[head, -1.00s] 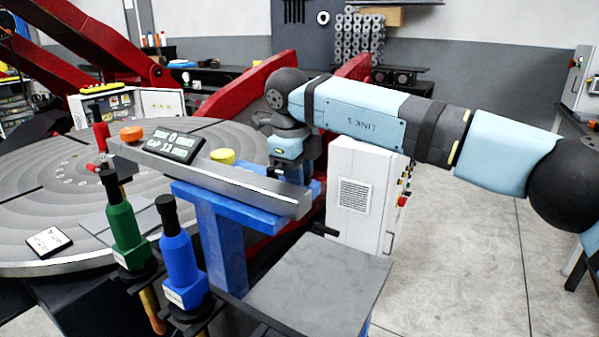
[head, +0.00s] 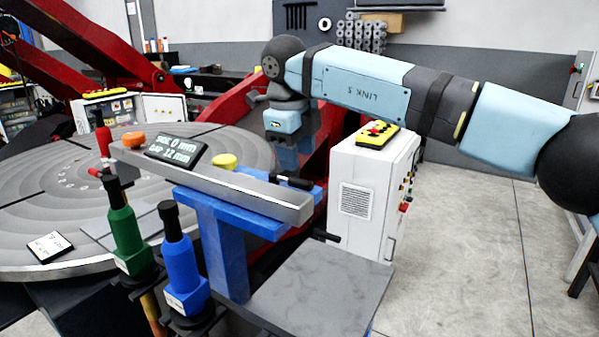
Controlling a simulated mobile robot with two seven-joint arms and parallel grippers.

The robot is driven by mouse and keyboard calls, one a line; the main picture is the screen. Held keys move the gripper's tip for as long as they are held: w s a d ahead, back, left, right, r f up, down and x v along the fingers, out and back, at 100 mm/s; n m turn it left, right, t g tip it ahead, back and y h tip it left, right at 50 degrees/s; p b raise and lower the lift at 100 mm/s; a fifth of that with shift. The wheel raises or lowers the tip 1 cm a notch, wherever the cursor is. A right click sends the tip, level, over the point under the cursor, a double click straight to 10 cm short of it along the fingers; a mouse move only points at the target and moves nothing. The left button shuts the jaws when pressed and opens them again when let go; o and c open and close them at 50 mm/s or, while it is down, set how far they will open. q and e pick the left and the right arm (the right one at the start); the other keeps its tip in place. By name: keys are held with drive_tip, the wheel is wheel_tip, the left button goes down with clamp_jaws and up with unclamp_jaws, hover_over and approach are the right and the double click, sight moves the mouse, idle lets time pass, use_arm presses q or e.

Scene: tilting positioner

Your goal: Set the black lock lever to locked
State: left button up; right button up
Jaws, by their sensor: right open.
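A black lever (head: 293,182) lies nearly flat at the right end of the grey beam (head: 215,180), beside the blue stand (head: 222,240); I take it to be the lock lever. I cannot read any lock mark beside it. My right gripper (head: 287,158) hangs above and behind the lever, pointing down. It is open and looks empty, apart from the lever. Its fingers are small and partly blend with the red frame behind. My left gripper is not in view.
A display (head: 175,150) on the beam reads side 0 mm, gap 12 mm. Orange (head: 133,138) and yellow knobs (head: 224,161) stand nearby. Green (head: 124,230) and blue tools (head: 178,258) stand in front. A white cabinet (head: 362,200) is at right; floor beyond is clear.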

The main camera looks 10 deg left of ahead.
wheel_tip(320, 180, up, 8)
drive_tip(key=s, duration=0.1)
drive_tip(key=shift+s+a, duration=0.2)
drive_tip(key=shift+a, duration=0.05)
drive_tip(key=shift+f, duration=0.2)
